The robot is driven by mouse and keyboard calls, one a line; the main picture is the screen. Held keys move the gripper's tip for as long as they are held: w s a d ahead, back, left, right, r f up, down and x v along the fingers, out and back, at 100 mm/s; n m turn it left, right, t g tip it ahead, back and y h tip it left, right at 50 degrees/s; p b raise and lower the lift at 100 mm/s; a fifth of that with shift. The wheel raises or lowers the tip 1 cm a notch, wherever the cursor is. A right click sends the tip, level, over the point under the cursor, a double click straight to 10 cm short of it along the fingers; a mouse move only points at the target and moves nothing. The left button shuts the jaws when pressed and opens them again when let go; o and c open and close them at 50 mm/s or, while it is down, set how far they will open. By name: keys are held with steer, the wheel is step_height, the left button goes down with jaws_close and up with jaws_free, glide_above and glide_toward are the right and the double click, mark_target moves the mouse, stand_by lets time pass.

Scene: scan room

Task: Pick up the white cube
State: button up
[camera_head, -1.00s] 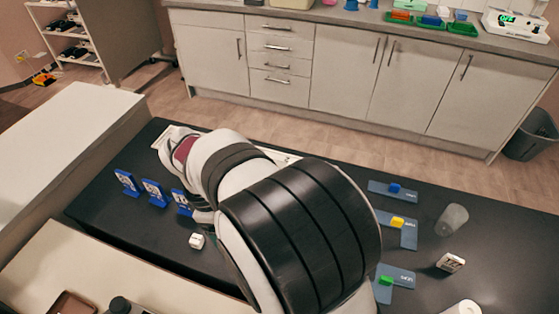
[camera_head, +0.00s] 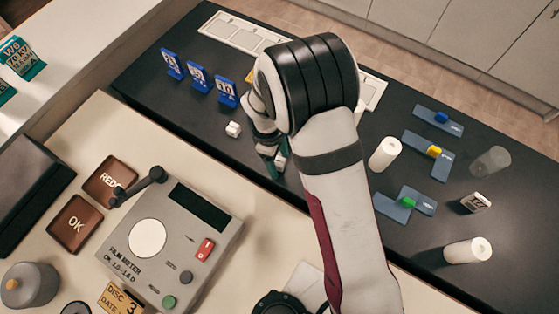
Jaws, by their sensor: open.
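The white cube (camera_head: 233,129) sits on the black tabletop (camera_head: 330,195), just in front of the blue number stands. It stands apart from my gripper (camera_head: 272,156), which is a short way to its right, low over the black top. My gripper is open and partly hidden by my own arm. A small pale piece shows at the fingers; I cannot tell whether it is a fingertip or a separate object.
Blue number stands (camera_head: 198,78) stand behind the cube. Blue holders with coloured blocks (camera_head: 427,155) and white cylinders (camera_head: 385,154) lie to the right. A film meter (camera_head: 167,246) and brown REDO and OK plates (camera_head: 75,223) occupy the front bench.

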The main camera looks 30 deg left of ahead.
jaws_close()
steer(key=shift+r, duration=0.15)
